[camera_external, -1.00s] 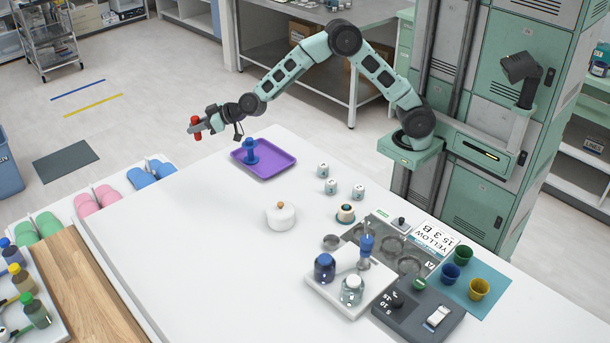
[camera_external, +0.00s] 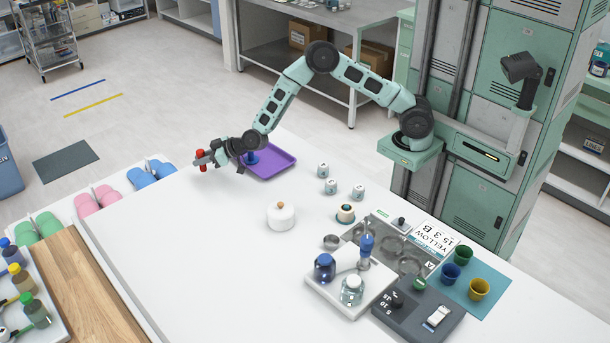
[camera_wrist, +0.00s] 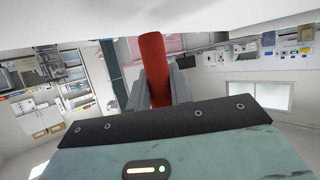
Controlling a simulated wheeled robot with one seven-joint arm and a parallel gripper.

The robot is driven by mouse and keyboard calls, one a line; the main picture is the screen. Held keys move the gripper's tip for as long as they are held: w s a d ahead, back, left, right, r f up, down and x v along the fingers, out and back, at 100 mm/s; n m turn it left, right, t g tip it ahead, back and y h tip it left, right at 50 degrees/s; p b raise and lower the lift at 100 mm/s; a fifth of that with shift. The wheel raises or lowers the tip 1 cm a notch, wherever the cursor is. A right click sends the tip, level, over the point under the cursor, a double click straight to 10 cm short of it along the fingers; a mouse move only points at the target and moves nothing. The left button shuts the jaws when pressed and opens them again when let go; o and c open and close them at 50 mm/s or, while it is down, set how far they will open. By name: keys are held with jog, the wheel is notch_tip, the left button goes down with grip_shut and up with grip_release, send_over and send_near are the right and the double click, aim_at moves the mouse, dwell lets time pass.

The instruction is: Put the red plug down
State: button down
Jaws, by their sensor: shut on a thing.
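The red plug (camera_external: 200,154) is in my gripper (camera_external: 203,159), at the left end of my arm, near the far left edge of the white table (camera_external: 200,215). In the wrist view the red plug (camera_wrist: 153,62) stands out between the two grey fingers of my gripper (camera_wrist: 160,92), which are shut on it. It appears to be just above the white surface; whether it touches cannot be told. The purple tray (camera_external: 279,161) is to the right of my gripper, with a blue piece (camera_external: 252,157) on it, partly hidden by my wrist.
A white lidded pot (camera_external: 281,217) stands mid-table. Several white dice-like blocks (camera_external: 330,186) are to its right. Farther right are a white tray with bottles (camera_external: 325,290) and coloured cups (camera_external: 479,289). The table's left and front area is clear.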

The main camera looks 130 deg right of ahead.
jog(key=shift+f, duration=0.9)
jog(key=shift+f, duration=0.1)
jog(key=c, duration=1.3)
grip_release()
jog(key=v, duration=1.2)
jog(key=shift+b, duration=0.35)
